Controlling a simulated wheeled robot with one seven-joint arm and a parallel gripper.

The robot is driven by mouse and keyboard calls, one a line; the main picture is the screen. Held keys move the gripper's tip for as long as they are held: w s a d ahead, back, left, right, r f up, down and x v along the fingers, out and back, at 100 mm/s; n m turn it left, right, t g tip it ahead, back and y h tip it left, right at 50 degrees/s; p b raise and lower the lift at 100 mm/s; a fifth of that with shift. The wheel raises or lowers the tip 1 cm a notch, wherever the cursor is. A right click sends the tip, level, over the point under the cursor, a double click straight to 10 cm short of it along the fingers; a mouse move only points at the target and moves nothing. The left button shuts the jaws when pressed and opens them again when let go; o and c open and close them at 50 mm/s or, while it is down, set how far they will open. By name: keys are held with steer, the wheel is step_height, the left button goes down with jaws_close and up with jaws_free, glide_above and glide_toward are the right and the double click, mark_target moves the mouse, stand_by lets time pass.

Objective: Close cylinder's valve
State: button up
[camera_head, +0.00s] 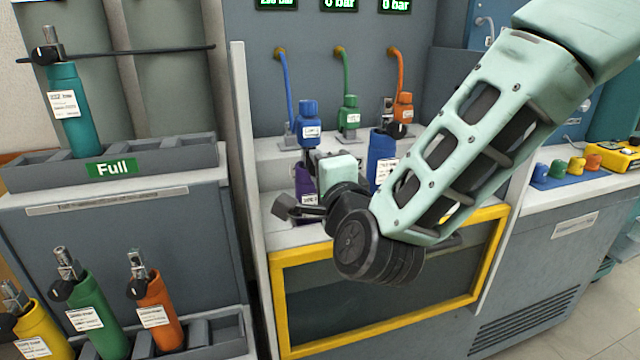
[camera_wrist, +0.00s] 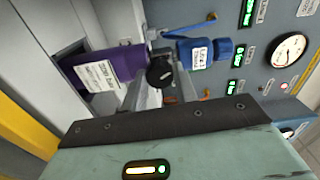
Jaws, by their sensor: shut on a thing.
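A purple cylinder (camera_wrist: 125,57) with a white label lies sideways across the wrist view. In the head view the purple cylinder (camera_head: 304,182) stands upright in the bench recess, partly hidden by my gripper. Its black valve knob (camera_wrist: 160,72) shows at its neck. My gripper (camera_wrist: 165,78) has its fingers on either side of this knob and is shut on it. In the head view my wrist hides the fingertips. A blue regulator (camera_wrist: 204,53) sits in line with the neck; it is also in the head view (camera_head: 308,126). I cannot tell whether they are joined.
A blue cylinder (camera_head: 377,155) stands just right of my gripper. Green (camera_head: 349,112) and orange (camera_head: 403,107) regulators are on the bench behind. A rack marked Full (camera_head: 150,154) holds a teal cylinder (camera_head: 72,115) at left. Lower left are yellow, green and orange cylinders.

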steer(key=m+b, duration=0.3)
steer(key=m, duration=0.2)
steer(key=shift+f+m+b, duration=0.15)
steer(key=shift+m+b, duration=0.15)
steer(key=shift+m, duration=0.1)
stand_by(0.4)
steer(key=o, duration=1)
